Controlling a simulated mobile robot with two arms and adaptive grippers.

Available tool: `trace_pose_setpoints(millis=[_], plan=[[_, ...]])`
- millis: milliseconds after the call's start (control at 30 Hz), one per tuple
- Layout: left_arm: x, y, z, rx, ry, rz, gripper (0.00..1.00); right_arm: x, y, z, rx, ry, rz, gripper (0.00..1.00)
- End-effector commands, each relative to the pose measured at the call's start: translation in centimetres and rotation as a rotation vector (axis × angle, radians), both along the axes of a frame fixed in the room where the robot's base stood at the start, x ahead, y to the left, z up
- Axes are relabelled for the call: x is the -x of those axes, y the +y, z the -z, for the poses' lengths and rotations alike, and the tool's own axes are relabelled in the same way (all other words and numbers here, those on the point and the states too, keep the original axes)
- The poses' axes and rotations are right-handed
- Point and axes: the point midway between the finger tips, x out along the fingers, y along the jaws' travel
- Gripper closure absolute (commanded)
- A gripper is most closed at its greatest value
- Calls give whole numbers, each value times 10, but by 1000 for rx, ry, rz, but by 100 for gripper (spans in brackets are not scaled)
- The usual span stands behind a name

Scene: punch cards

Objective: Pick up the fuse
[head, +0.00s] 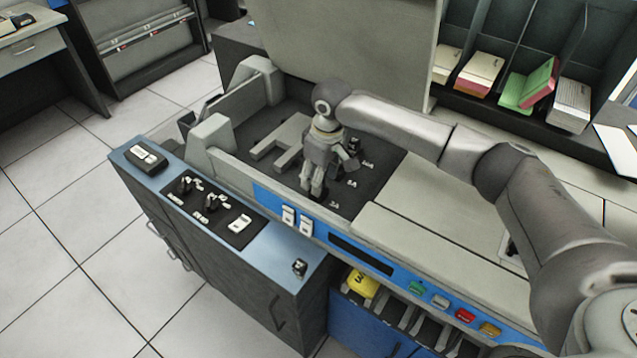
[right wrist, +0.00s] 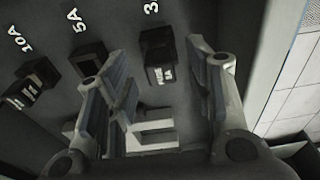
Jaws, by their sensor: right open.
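My right gripper (head: 314,191) points down over the dark recessed panel of the machine in the head view. In the right wrist view, the gripper (right wrist: 156,52) is open. A small black fuse (right wrist: 160,73) with white lettering lies between its fingers, by the 3A label. It is not gripped, and I see gaps on both sides. Another black block (right wrist: 90,60) sits by the 5A label, near the left finger. A third, with pale markings (right wrist: 27,92), sits by the 10A label. In the head view the gripper hides the 3A fuse. My left gripper is not in view.
Pale machine walls (head: 228,167) bound the recess. The blue control panel (head: 260,200) has white switches. A raised cover (head: 345,45) stands behind. A yellow object (head: 361,283) sits in a front slot.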

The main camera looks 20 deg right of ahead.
Motion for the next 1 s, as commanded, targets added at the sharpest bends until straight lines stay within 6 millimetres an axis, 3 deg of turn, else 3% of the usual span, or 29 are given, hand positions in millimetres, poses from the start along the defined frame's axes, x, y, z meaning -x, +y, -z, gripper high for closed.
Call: trace_pose_setpoints(millis=[133, 400, 767, 1000], plan=[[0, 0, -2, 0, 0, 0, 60, -1, 2, 17, 0, 1, 0, 52], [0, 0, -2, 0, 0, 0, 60, -2, 2, 20, -1, -1, 0, 52], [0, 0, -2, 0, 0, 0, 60, -2, 2, 20, -1, -1, 0, 96], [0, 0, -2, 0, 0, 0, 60, -2, 2, 19, 0, -1, 0, 96]])
